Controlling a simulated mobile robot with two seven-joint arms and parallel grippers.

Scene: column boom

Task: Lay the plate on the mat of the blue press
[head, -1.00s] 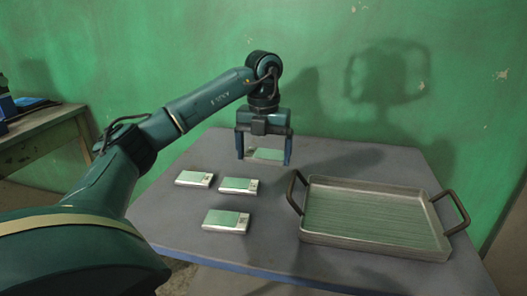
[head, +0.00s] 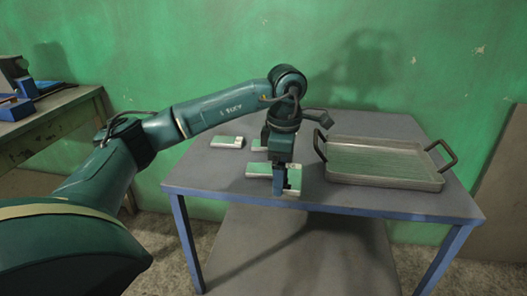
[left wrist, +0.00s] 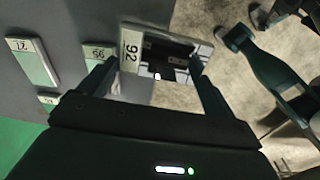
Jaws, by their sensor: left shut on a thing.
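My left gripper (head: 279,188) is shut on a shiny plate (head: 293,179) near the front edge of the grey table. In the left wrist view the held plate (left wrist: 132,50) carries the number 92 on a pale strip, and its mirror-like face lies between the fingers (left wrist: 157,77). In the head view the gripper hides most of it. Other plates lie on the table: one at the back left (head: 227,142), one partly behind the gripper (head: 257,169). The left wrist view shows plates marked 71 (left wrist: 32,62) and 95 (left wrist: 97,51). My right gripper is out of view.
A metal tray (head: 436,184) with two dark handles stands on the right of the grey table (head: 350,201). A wooden bench (head: 55,106) at the far left bears blue items (head: 26,88), cut off by the picture edge. Floor shows between bench and table.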

